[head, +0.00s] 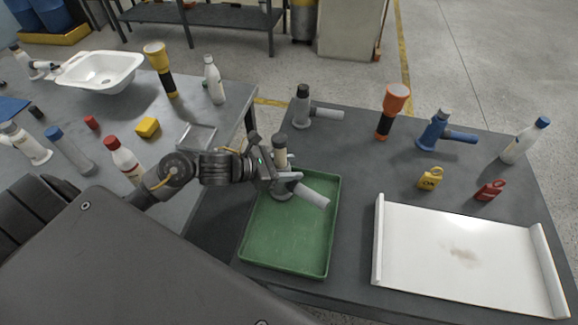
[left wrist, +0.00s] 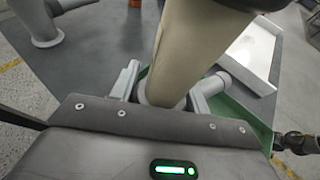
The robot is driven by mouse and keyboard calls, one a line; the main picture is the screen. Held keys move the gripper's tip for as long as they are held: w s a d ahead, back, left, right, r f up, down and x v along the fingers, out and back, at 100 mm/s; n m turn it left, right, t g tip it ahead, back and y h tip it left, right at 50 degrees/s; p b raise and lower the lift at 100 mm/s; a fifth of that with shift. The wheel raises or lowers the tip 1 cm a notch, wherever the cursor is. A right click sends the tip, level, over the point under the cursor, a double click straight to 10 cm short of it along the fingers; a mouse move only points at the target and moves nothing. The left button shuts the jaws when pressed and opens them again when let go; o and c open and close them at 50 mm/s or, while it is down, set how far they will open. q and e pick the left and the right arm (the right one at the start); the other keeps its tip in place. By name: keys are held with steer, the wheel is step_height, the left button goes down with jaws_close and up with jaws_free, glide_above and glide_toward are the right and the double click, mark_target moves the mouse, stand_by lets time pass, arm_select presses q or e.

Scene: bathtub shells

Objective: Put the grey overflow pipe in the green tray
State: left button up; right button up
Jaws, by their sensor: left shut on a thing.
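A grey overflow pipe with a tan upper part (head: 312,196) is in my left gripper (head: 281,176), upright, with its side branch pointing right and toward the front. The gripper is shut on it. They are over the back part of the green tray (head: 285,262); I cannot tell whether the pipe touches the tray floor. In the left wrist view the pipe's tan part (left wrist: 192,50) fills the middle, and the tray's edge (left wrist: 235,113) shows behind it. A second grey pipe (head: 302,108) with a dark top stands behind the tray. My right gripper is not identifiable.
A white panel with raised sides (head: 460,255) lies right of the tray. The left table holds bottles and a white basin (head: 100,70).

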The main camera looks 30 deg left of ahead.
arm_select(q)
steer(key=shift+f, duration=0.4)
steer(key=shift+f, duration=0.1)
steer(key=o, duration=1.3)
steer(key=shift+o, duration=0.2)
steer(key=shift+r, duration=0.2)
steer(key=b+v, duration=0.2)
steer(key=v, duration=1)
steer(key=shift+b, duration=0.3)
